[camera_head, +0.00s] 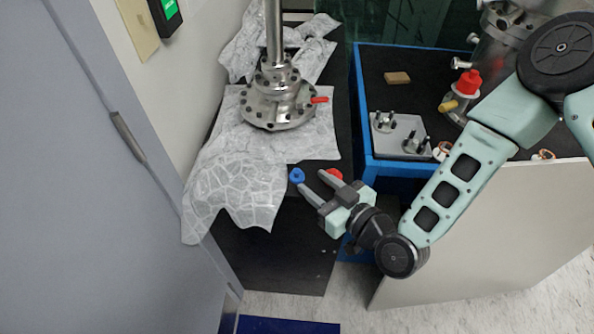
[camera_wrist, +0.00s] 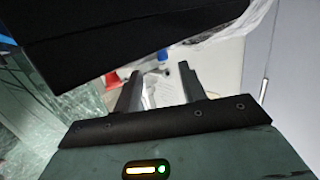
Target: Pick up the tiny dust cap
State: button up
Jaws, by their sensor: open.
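Two small caps lie at the front of the dark bench: a blue one (camera_head: 297,175) and a red one (camera_head: 333,174). Which of them is the tiny dust cap I cannot tell. My gripper (camera_head: 311,181) is open, with its two fingers pointing up-left at this edge. The blue cap is just beyond the left fingertip, and the red cap is partly hidden behind the right finger. In the wrist view, my open gripper (camera_wrist: 160,72) has nothing visible between its fingers.
A metal flanged vacuum part (camera_head: 278,100) with a red-handled fitting stands on crumpled white wrap (camera_head: 235,185). At right, a blue-edged table (camera_head: 361,110) holds a metal plate (camera_head: 400,150) with bolts, a tan block (camera_head: 397,78) and a red-capped part (camera_head: 467,83). A grey door is left.

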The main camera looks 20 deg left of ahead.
aim_at(299, 173)
jog(key=p+x, duration=0.1)
jog(key=x, duration=0.4)
jog(key=shift+s+a+p, duration=0.15)
jog(key=shift+s+p, duration=0.05)
jog(key=shift+p, duration=0.15)
grip_shut()
jog(key=shift+r, duration=0.1)
